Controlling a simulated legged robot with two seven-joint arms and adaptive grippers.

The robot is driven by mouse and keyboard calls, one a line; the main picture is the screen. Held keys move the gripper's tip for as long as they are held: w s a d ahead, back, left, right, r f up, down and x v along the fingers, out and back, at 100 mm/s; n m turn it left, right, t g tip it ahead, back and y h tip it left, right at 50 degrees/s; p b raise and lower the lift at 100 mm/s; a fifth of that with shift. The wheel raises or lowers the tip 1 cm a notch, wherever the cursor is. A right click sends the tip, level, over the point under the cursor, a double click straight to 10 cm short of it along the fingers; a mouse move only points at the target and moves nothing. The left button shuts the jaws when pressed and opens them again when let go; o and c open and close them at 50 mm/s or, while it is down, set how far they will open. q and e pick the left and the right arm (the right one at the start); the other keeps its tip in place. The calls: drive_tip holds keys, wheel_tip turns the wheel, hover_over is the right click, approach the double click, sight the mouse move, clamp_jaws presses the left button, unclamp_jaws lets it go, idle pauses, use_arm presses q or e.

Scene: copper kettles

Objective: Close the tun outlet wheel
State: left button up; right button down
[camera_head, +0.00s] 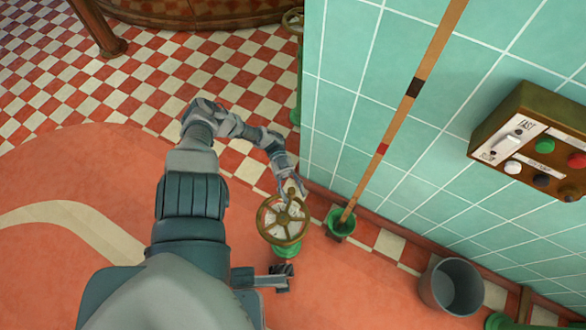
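A brass-rimmed handwheel (262,222) with several spokes and a pale face stands on a green valve body (287,251) above the red floor, close to the tiled wall. I take it for the tun outlet wheel, though no label shows. My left gripper (292,190) is at the far edge of this wheel, with its slim grey fingers pointing down at the rim. It overlaps the rim in the camera_head view; whether it touches or grips it is unclear.
A wooden pole (398,125) leans on the green-tiled wall, its foot in a green cup (341,222). A grey bucket (452,287) stands at right. A control box (535,140) hangs on the wall. Another brass wheel (293,20) is at the top. Open floor lies left.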

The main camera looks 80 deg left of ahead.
use_arm(q)
drive_tip(key=shift+a, duration=0.2)
drive_tip(key=v, duration=0.7)
drive_tip(key=shift+a+f, duration=0.1)
idle(0.3)
